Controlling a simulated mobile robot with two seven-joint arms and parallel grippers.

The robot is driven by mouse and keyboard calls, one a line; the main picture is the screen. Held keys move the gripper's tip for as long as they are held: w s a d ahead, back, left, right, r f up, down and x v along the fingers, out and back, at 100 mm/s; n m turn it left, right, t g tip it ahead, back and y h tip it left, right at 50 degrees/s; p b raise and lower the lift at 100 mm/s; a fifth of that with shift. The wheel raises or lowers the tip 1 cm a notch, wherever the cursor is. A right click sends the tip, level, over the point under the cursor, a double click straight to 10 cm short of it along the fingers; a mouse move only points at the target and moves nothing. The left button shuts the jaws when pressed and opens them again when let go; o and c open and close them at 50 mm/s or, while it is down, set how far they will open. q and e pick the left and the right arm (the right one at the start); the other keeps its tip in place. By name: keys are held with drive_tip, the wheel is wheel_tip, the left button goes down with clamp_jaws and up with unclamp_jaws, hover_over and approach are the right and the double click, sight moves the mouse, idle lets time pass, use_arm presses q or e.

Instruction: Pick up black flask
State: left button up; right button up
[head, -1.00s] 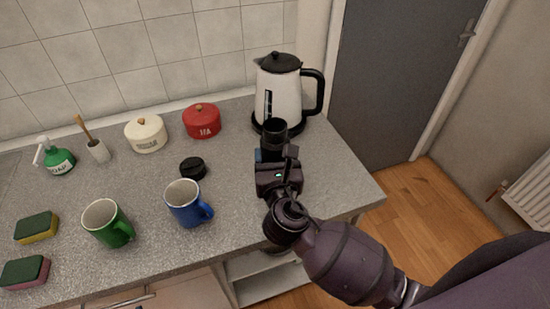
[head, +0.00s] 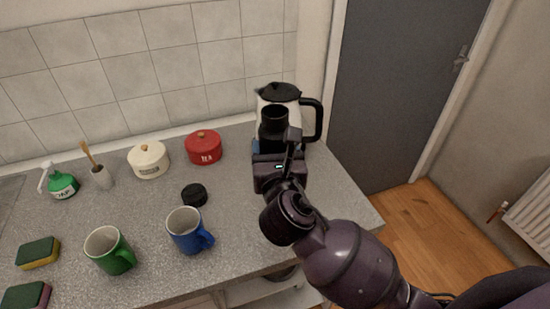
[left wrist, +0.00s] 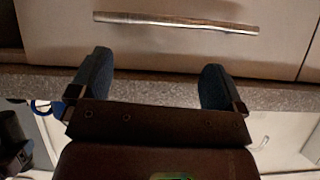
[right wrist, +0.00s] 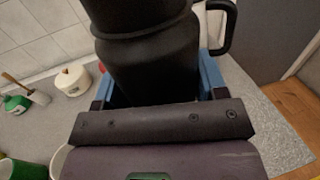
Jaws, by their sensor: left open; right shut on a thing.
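The black flask (head: 273,120) is open at the top and upright in the head view, in front of the kettle. My right gripper (head: 271,150) is shut on it. In the right wrist view the flask (right wrist: 150,60) fills the middle, between the blue fingers of my right gripper (right wrist: 158,88). A round black lid (head: 194,195) lies apart on the counter and may belong to the flask. My left gripper (left wrist: 158,88) is open and empty in the left wrist view, near the counter edge and a drawer handle. It is out of the head view.
A white and black kettle (head: 311,122) stands right behind the flask. A blue mug (head: 186,232), a green mug (head: 108,252), a red pot (head: 204,149), a cream pot (head: 149,160), a soap bottle (head: 62,184) and sponges (head: 38,252) stand to the left on the counter (head: 150,205).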

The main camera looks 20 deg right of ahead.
sight(277, 126)
drive_tip(key=shift+r+p, duration=0.5)
drive_tip(key=shift+r, duration=3.35)
